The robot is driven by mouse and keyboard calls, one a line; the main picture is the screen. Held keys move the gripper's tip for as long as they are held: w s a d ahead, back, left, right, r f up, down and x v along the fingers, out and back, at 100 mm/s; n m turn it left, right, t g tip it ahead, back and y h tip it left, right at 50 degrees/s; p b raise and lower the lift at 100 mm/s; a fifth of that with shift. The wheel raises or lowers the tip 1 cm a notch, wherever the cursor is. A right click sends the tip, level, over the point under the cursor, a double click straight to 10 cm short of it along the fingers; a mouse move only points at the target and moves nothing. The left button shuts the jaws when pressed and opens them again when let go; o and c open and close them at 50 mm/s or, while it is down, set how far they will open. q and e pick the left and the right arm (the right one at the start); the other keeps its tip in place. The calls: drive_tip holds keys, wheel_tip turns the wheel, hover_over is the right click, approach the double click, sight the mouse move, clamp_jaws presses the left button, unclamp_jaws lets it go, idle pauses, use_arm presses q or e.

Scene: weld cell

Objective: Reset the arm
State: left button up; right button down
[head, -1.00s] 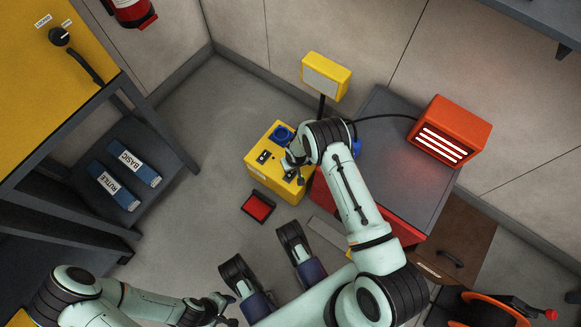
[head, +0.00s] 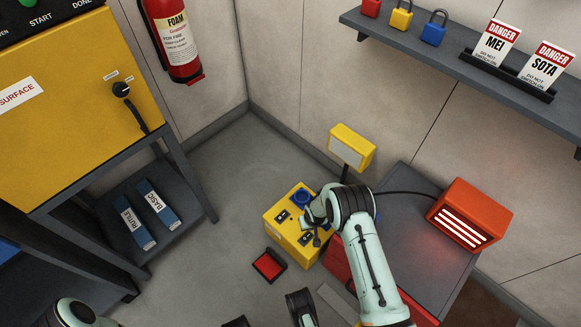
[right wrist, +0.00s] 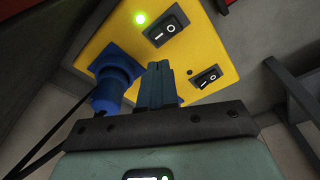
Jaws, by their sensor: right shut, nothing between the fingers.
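The yellow box (head: 283,232) stands on the floor in the middle of the head view, with a blue connector (head: 301,196) and dark switches on top. In the right wrist view its face (right wrist: 205,45) shows a lit green lamp (right wrist: 140,18), an upper rocker switch (right wrist: 165,30), a lower rocker switch (right wrist: 207,77) and a blue plug (right wrist: 112,85) with a cable. My right gripper (right wrist: 160,75) is shut and empty, in front of that face between the plug and the lower switch. I cannot tell whether it touches.
A yellow lamp head (head: 351,147) on a post stands behind the box. A red heater (head: 468,215) with glowing bars sits on a grey-topped cabinet (head: 405,190) to the right. A red pad (head: 269,265) lies on the floor. Floor to the left is clear up to the shelf rack (head: 190,190).

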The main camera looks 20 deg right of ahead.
drive_tip(key=s+a+r+n+y+p, duration=0.15)
drive_tip(key=s+r+p, duration=0.25)
drive_tip(key=r+p, duration=0.6)
use_arm(q)
drive_tip(key=w+d+r+p, duration=0.1)
drive_tip(key=r+p, duration=0.3)
drive_tip(key=r, duration=0.4)
drive_tip(key=w+d+r+m+h+p, duration=0.1)
drive_tip(key=d+r+p, duration=0.2)
drive_tip(key=r, duration=0.6)
drive_tip(key=w+d+r+p, duration=0.1)
drive_tip(key=d+r+p, duration=0.2)
drive_tip(key=r, duration=0.6)
drive_tip(key=p, duration=0.2)
drive_tip(key=shift+m+p, duration=0.3)
drive_tip(key=shift+m, duration=0.1)
use_arm(e)
drive_tip(key=s+a+r+m+g+y, duration=0.1)
drive_tip(key=s+a+r+m, duration=0.1)
drive_tip(key=s+a+r, duration=0.4)
drive_tip(key=s+a+r+m+g+y, duration=0.1)
drive_tip(key=s+a+r, duration=0.5)
drive_tip(key=s+r, duration=0.7)
drive_tip(key=s+m, duration=0.1)
drive_tip(key=s, duration=0.5)
drive_tip(key=shift+r+g, duration=0.2)
drive_tip(key=shift+g, duration=0.2)
